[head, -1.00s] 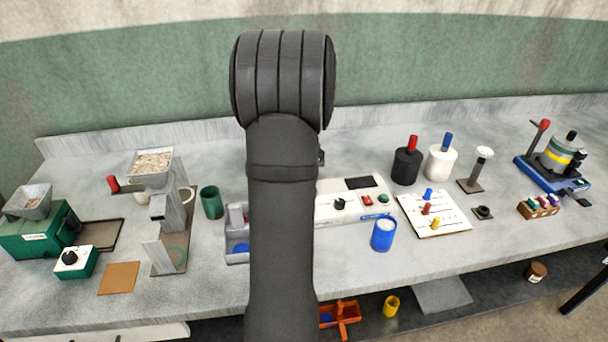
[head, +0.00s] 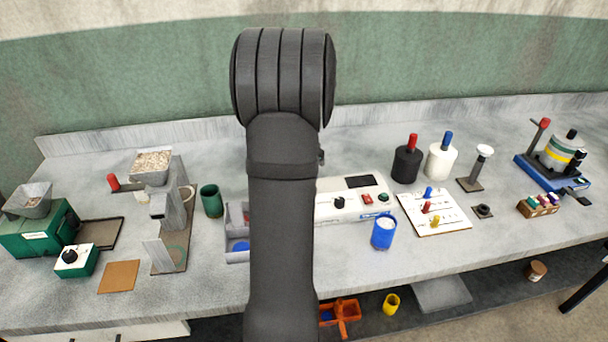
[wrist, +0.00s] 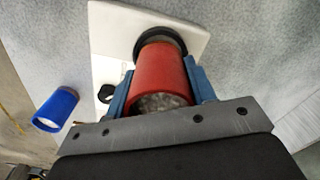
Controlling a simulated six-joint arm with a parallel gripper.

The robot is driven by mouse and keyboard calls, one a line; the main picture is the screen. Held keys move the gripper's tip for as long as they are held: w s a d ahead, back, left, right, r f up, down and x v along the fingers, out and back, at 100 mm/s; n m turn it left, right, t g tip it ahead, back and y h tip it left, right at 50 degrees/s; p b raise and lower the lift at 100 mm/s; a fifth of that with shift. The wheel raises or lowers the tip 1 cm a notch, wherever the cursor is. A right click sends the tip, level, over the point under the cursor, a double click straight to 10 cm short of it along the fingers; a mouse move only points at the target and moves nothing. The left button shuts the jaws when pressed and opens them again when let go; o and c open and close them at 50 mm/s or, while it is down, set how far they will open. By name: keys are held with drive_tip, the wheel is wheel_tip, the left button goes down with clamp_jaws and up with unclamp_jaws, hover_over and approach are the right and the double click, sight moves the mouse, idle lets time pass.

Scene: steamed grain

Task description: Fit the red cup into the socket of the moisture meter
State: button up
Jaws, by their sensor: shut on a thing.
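My gripper (wrist: 160,88) is shut on the red cup (wrist: 160,68), with one blue finger on each side of it. The cup has pale grey, grainy contents showing at its near end. Its far end meets the black ring of the socket (wrist: 177,41) on the white moisture meter (wrist: 112,35). I cannot tell how deep the cup sits in the ring. In the head view the meter (head: 345,214) shows to the right of my arm. My arm hides its left part, the red cup and my gripper there.
A blue cup (head: 383,232) with pale contents stands in front of the meter; it also shows in the wrist view (wrist: 56,108). A board with coloured pegs (head: 447,219) lies to the right. A green cup (head: 211,201) and a grey tray (head: 236,257) are to the left.

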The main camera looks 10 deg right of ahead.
drive_tip(key=shift+f, duration=1.1)
idle(0.4)
drive_tip(key=o, duration=1.5)
drive_tip(key=shift+c, duration=0.2)
drive_tip(key=shift+r, duration=3.55)
